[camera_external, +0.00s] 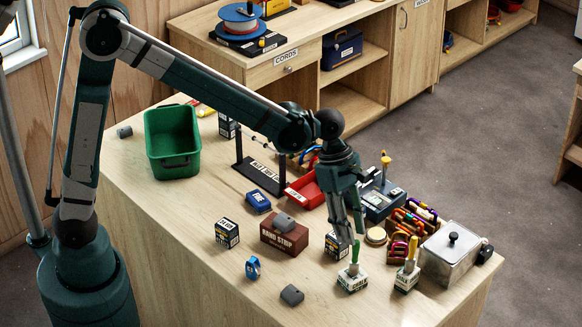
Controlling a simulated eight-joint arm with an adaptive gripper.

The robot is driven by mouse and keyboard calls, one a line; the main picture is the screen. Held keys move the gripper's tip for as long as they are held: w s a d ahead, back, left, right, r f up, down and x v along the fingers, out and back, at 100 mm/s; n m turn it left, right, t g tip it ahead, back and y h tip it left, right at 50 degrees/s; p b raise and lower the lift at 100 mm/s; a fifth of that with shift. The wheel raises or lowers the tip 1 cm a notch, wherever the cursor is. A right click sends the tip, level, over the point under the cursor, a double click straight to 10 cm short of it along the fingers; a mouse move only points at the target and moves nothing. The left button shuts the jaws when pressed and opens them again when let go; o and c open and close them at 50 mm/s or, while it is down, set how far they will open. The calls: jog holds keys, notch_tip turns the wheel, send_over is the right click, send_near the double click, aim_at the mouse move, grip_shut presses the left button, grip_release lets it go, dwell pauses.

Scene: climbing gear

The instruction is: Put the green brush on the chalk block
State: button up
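The green brush (354,253) stands upright, handle up, in a small white-and-green holder (352,279) near the front of the table. My gripper (352,236) points down just above it, fingers apart around or close to the handle top; contact cannot be told. Small black-and-white boxes stand on the table: one left of the brown box (227,233), one behind the brush, partly hidden by my gripper (334,246), and one at the back (225,125). Which of them is the chalk block cannot be told, as their labels are too small to read.
A yellow brush (411,252) stands in a similar holder right of the green one. A metal lidded box (449,254) and a rack of colourful gear (412,219) are at right. A brown box (284,237) bears a grey piece. The table's front left is mostly clear.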

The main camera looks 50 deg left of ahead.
jog(key=shift+a, duration=0.1)
jog(key=s+a+r+m+t, duration=0.15)
jog(key=a+r+m, duration=0.3)
jog(key=a, duration=0.75)
jog(key=s+a+r+m+t, duration=0.1)
jog(key=a+r+m+t, duration=0.3)
jog(key=a, duration=0.9)
jog(key=s+a+r+m+t+y, duration=0.1)
jog(key=s+a+m+y, duration=0.1)
jog(key=s+a+m, duration=0.2)
jog(key=s+a+m+t+y, duration=0.1)
jog(key=s+a+m, duration=0.4)
jog(key=a, duration=1.5)
jog(key=s+y, duration=0.1)
jog(key=s, duration=0.4)
jog(key=shift+r, duration=0.4)
jog(key=shift+s+m, duration=0.1)
jog(key=shift+m, duration=0.15)
